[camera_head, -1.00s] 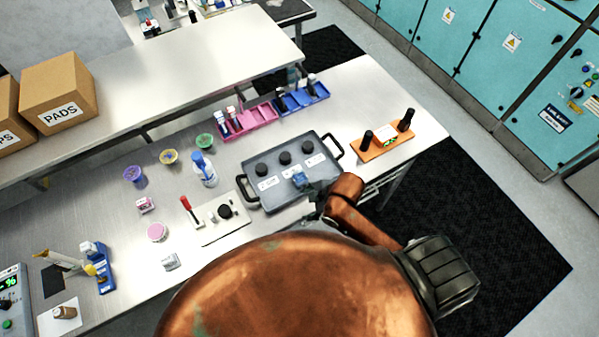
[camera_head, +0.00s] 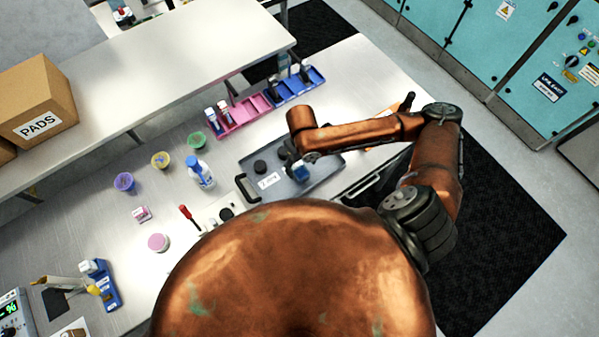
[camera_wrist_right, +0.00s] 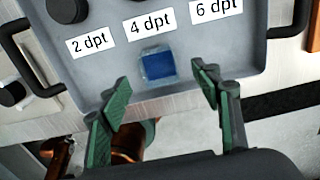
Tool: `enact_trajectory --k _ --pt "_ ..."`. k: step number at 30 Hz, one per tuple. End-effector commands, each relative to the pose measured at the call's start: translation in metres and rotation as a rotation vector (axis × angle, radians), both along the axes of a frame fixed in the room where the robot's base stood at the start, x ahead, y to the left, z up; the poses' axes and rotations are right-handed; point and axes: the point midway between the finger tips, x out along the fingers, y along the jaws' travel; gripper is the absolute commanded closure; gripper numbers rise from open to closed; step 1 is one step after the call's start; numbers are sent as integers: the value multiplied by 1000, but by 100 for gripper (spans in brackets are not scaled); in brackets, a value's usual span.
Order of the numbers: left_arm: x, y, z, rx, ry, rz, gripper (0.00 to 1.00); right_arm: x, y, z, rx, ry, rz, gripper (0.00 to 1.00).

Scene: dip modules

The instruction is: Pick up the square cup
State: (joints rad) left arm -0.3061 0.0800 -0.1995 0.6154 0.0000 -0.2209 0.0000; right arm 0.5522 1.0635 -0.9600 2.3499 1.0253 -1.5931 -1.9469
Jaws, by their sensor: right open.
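The square cup (camera_head: 301,174) is small, clear-sided and blue inside. It sits in the near part of a grey tray (camera_head: 325,172), below the "4 dpt" label in the right wrist view (camera_wrist_right: 158,66). My right gripper (camera_wrist_right: 163,92) is open and empty. In the wrist view its green-padded fingers are spread to either side of the cup's line, just short of the cup. In the head view the right gripper (camera_head: 291,156) is beside the cup, partly hidden by its own wrist. My left gripper is not in view.
Black knobs (camera_head: 260,167) stand in the tray behind labels; my arm hides some. Tray handles (camera_head: 246,188) stick out at the sides. Pink (camera_head: 243,115) and blue (camera_head: 295,86) racks lie behind. A white-and-blue bottle (camera_head: 200,175) and coloured cups stand to the left.

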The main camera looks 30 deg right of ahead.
Motion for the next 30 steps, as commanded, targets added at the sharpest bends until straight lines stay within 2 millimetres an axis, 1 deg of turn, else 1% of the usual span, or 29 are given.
enact_trajectory --k 2,6,9,13,17,21,30 --pt "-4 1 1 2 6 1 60 -1 0 -8 1 2 -2 42" --pt "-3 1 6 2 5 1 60 -1 1 -26 2 4 -6 42" --pt "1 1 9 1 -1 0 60 0 2 -41 2 1 -5 42" --pt "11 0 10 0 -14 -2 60 1 2 -54 0 0 -3 42" --pt "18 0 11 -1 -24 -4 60 1 2 -57 1 -2 0 42" --pt "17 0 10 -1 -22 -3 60 2 3 -57 1 -2 0 42" --pt "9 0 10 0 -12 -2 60 2 3 -57 1 -2 0 63"
